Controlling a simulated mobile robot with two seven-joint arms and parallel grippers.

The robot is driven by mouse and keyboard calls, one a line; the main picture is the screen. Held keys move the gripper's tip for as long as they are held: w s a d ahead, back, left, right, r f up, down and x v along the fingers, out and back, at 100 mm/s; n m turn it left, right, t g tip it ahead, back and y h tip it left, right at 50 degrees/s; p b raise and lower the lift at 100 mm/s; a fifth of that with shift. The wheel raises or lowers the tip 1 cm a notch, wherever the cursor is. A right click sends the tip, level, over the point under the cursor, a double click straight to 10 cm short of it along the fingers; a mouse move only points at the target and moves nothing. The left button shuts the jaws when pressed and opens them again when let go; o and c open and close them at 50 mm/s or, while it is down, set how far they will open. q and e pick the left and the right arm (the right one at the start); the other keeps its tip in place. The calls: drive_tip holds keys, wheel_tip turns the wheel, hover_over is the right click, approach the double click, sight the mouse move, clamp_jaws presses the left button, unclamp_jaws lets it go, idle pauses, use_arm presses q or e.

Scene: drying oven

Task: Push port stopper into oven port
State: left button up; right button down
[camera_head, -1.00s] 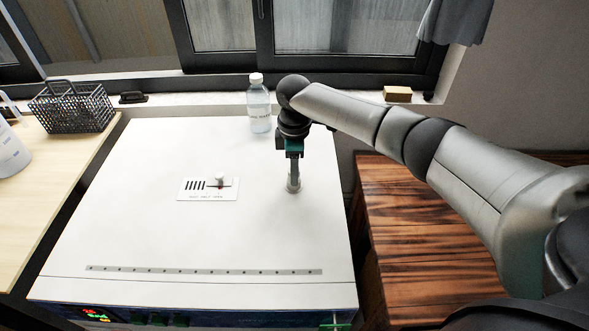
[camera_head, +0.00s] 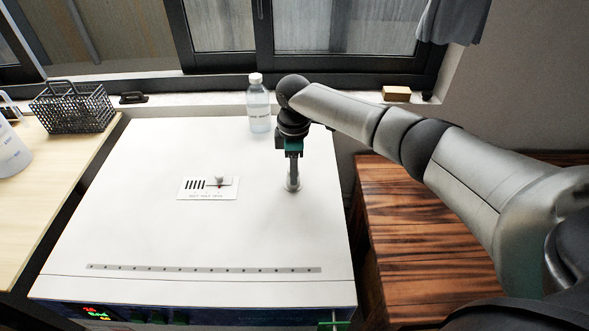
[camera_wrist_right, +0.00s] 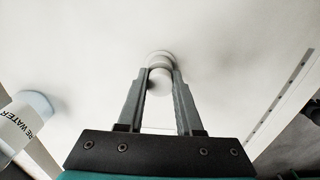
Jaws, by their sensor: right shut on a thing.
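The drying oven (camera_head: 150,240) has a broad white top. The port stopper (camera_wrist_right: 160,73) is a pale round piece between my right fingertips in the right wrist view. In the head view the stopper (camera_head: 293,186) shows only as a small pale ring at the oven top, right of centre. My right gripper (camera_head: 293,180) points down and is shut on the stopper. It also shows in the right wrist view (camera_wrist_right: 160,76). The port itself is hidden under the stopper and fingers, so I cannot tell how deep the stopper sits. My left gripper is not in view.
A water bottle (camera_head: 259,104) stands at the oven's back edge, left of my right gripper. A vent plate with a small knob (camera_head: 208,188) lies left of it. A wire basket (camera_head: 73,106) is on the left table. A wooden surface (camera_head: 430,230) is at right.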

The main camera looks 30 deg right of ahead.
drive_tip(key=shift+s+a+f, duration=0.1)
drive_tip(key=shift+s+f, duration=0.15)
drive_tip(key=shift+f, duration=0.2)
drive_tip(key=shift+s+a+f, duration=0.1)
drive_tip(key=shift+s+f, duration=0.1)
drive_tip(key=shift+f, duration=0.2)
drive_tip(key=c, duration=1)
unclamp_jaws()
drive_tip(key=o, duration=0.7)
drive_tip(key=shift+w+f, duration=0.1)
drive_tip(key=shift+w, duration=0.1)
drive_tip(key=shift+w+r+p, duration=0.1)
drive_tip(key=shift+r+p, duration=0.55)
drive_tip(key=shift+p, duration=0.15)
drive_tip(key=shift+c, duration=0.5)
drive_tip(key=shift+o, duration=0.8)
drive_tip(key=shift+r+p, duration=0.5)
drive_tip(key=shift+w+d+r+p, duration=0.15)
drive_tip(key=shift+r+p, duration=2.45)
drive_tip(key=shift+p, duration=0.05)
drive_tip(key=shift+f, duration=0.1)
